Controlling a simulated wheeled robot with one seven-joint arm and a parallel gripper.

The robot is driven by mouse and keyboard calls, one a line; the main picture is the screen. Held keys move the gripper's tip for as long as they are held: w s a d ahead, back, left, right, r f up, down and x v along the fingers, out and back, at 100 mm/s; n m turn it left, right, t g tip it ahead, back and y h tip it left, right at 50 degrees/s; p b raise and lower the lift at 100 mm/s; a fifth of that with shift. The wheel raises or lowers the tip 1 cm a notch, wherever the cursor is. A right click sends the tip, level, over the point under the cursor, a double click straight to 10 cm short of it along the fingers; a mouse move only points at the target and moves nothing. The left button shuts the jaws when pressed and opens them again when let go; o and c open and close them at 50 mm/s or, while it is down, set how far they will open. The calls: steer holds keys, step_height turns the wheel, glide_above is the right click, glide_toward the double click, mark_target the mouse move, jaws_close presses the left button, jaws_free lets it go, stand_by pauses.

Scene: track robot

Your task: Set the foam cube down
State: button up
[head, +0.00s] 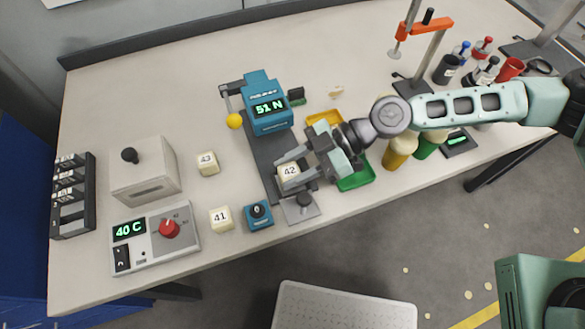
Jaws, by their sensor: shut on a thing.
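A cream foam cube labelled 42 (289,171) is at the tips of my gripper (301,165), over the dark rail of the blue force gauge (268,105). My gripper is shut on this cube, and the fingers partly hide it. I cannot tell whether the cube touches the rail beneath it. The gauge display reads 51 N. Two similar cubes stand on the bench to the left, one labelled 43 (208,162) and one labelled 41 (221,218).
A green tray (357,181) and bottles are right of my gripper. A control box reading 40 C (155,238) is at left. Bare bench lies around cube 43.

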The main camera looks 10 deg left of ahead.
steer(key=shift+f, duration=0.8)
steer(key=shift+f+b, duration=0.1)
steer(key=shift+b, duration=0.2)
steer(key=o, duration=1)
steer(key=shift+c, duration=0.2)
steer(key=shift+p, duration=0.35)
steer(key=shift+w+d, duration=0.1)
steer(key=shift+d, duration=0.05)
steer(key=b+v, duration=0.1)
steer(key=v, duration=0.2)
steer(key=b+v, duration=0.2)
steer(key=v, duration=0.2)
steer(key=shift+w+d+f, duration=0.1)
steer(key=shift+d+f, duration=0.05)
steer(key=shift+d, duration=0.1)
step_height(320, 180, up, 8)
steer(key=shift+a+b, duration=0.2)
steer(key=shift+b, duration=0.2)
